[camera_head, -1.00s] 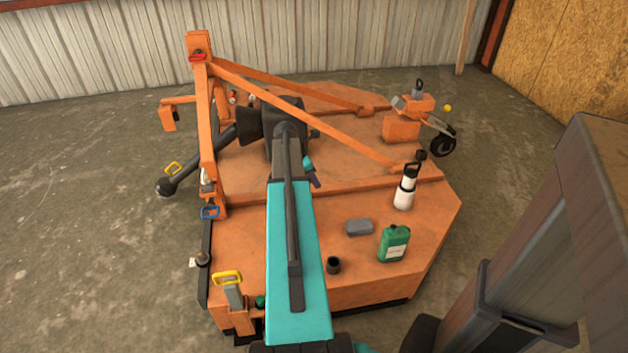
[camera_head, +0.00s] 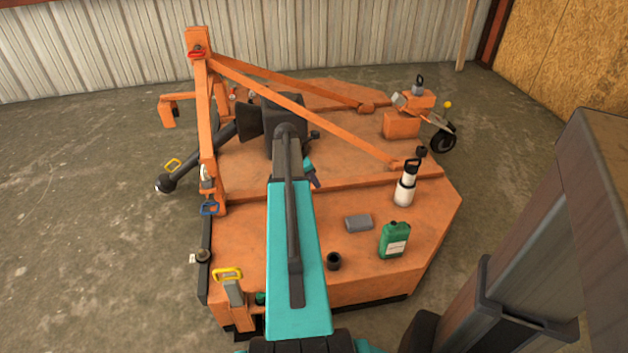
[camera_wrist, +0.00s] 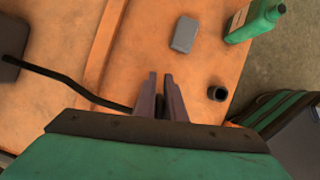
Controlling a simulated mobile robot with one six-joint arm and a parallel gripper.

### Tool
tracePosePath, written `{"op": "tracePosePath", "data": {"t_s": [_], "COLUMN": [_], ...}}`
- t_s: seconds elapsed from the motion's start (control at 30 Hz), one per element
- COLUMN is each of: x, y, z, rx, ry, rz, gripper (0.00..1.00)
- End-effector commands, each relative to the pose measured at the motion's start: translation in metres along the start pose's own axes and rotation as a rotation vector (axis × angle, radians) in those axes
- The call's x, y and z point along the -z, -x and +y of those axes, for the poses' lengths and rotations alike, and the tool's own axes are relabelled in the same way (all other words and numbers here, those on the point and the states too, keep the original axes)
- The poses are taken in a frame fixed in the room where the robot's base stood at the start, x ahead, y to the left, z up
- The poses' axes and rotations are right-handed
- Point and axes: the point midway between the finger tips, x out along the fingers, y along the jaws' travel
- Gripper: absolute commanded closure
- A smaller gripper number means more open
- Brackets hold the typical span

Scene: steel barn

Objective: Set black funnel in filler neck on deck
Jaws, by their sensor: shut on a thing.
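My gripper (camera_wrist: 161,76) points down over the orange deck (camera_wrist: 135,45) in the wrist view, its two purple-grey fingers close together. A small dark piece (camera_wrist: 160,104) shows low between them, held by the fingers. It is likely the black funnel, but its shape is mostly hidden. In the head view my gripper (camera_head: 314,183) shows just right of my teal arm, above the deck. A short black open-topped cylinder (camera_head: 333,261), apparently the filler neck, stands upright on the deck near its front edge. It also shows in the wrist view (camera_wrist: 217,93), right of my fingers and apart from them.
A grey block (camera_head: 358,223), a green jug (camera_head: 394,241) and a white sprayer bottle (camera_head: 405,186) stand on the deck's right. Orange frame bars (camera_head: 300,109) slope over the far deck. A black hose (camera_wrist: 70,84) crosses the deck left of my gripper.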

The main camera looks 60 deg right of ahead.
Motion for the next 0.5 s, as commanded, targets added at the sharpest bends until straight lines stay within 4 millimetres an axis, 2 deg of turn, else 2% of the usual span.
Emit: {"op": "tracePosePath", "data": {"t_s": [0.5], "x": [0.0042], "y": [-0.0097], "z": [0.0003], "rx": [0.0], "ry": [0.0], "rz": [0.0], "gripper": [1.0]}}
